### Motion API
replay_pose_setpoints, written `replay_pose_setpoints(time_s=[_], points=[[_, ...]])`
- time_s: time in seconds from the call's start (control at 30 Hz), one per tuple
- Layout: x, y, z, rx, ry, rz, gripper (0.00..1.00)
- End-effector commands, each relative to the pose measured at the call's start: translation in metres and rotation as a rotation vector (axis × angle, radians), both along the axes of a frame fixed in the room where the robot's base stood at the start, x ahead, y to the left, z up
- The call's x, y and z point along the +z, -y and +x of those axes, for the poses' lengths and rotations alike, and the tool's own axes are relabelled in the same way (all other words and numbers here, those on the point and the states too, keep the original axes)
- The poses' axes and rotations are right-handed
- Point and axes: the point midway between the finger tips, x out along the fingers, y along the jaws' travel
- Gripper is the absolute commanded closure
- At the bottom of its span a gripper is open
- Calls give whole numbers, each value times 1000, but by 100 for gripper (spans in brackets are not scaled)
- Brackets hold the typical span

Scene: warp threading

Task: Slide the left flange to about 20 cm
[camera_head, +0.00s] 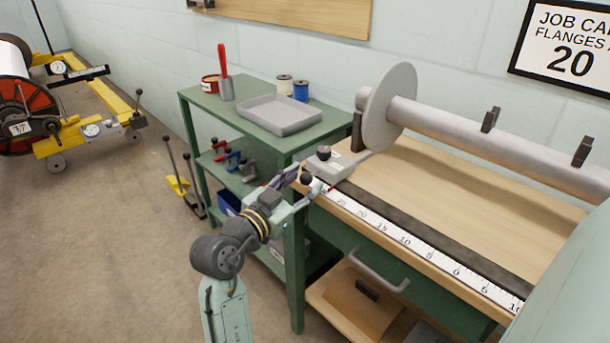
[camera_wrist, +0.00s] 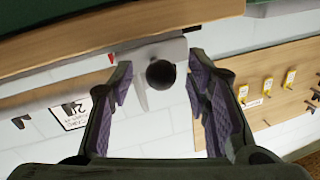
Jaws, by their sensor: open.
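The left flange is a large grey disc (camera_head: 377,115) on the grey shaft, standing on a grey slide block (camera_head: 335,167) at the bench's left end. The block has a dark knob on top and a black ball knob (camera_head: 306,179) at its front. A red pointer (camera_head: 329,188) sits at the scale's left end, left of the 25 mark. My gripper (camera_head: 298,183) is open at the front knob. In the wrist view the black knob (camera_wrist: 161,74) lies between the spread purple-padded fingers (camera_wrist: 160,85), with gaps on both sides. Its depth between them is hard to judge.
The white scale (camera_head: 405,240) runs along the wooden bench's front edge beside a dark rail (camera_head: 430,233). A job card (camera_head: 570,45) on the wall reads flanges and 20. A green cart (camera_head: 245,120) with a grey tray (camera_head: 279,114) stands left of the bench.

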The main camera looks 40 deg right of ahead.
Motion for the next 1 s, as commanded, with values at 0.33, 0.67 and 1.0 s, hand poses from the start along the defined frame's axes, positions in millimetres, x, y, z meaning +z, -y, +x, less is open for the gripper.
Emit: replay_pose_setpoints(time_s=[0.33, 0.67, 1.0], points=[[0, 18, 5, 1, 1, 0, 56], [0, 17, 5, 1, 0, -1, 68], [0, 17, 5, 1, 0, -1, 91]])
